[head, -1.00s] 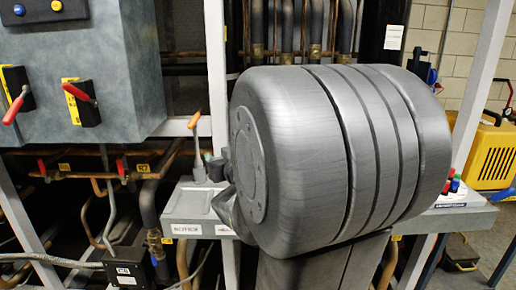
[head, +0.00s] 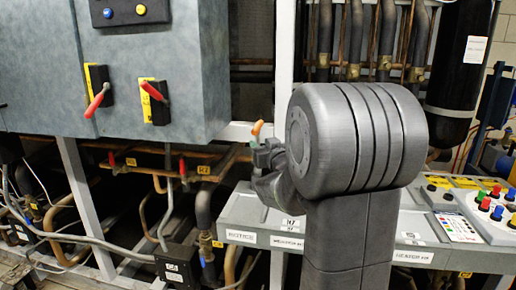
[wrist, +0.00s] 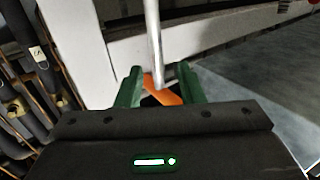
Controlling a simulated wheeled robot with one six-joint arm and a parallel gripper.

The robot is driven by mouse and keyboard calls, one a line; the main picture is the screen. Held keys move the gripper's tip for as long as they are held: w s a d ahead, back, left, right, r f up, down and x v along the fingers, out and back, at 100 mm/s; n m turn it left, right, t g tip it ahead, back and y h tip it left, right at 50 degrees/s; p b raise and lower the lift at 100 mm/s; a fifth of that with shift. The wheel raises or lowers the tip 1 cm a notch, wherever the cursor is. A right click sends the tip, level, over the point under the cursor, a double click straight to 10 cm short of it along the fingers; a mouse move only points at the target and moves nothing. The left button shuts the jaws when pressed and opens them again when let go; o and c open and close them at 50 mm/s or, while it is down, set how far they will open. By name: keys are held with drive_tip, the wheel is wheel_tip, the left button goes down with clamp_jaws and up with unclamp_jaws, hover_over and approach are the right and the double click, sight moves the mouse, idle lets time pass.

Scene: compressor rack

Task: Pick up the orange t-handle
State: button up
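The fingers stand apart, with a gap visible beside the grip. The lower end of the handle is hidden in the head view.
A grey cabinet (head: 130,60) with red levers hangs at upper left. The labelled grey ledge (head: 262,238) runs below my gripper. A panel with coloured buttons (head: 475,209) is at right. A pale upright post (head: 287,45) and copper pipes stand close behind.

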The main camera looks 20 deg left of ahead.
sight(259, 140)
drive_tip(key=x, duration=0.4)
drive_tip(key=shift+w+a, duration=0.1)
drive_tip(key=shift+w, duration=0.15)
drive_tip(key=shift+r, duration=0.1)
clamp_jaws()
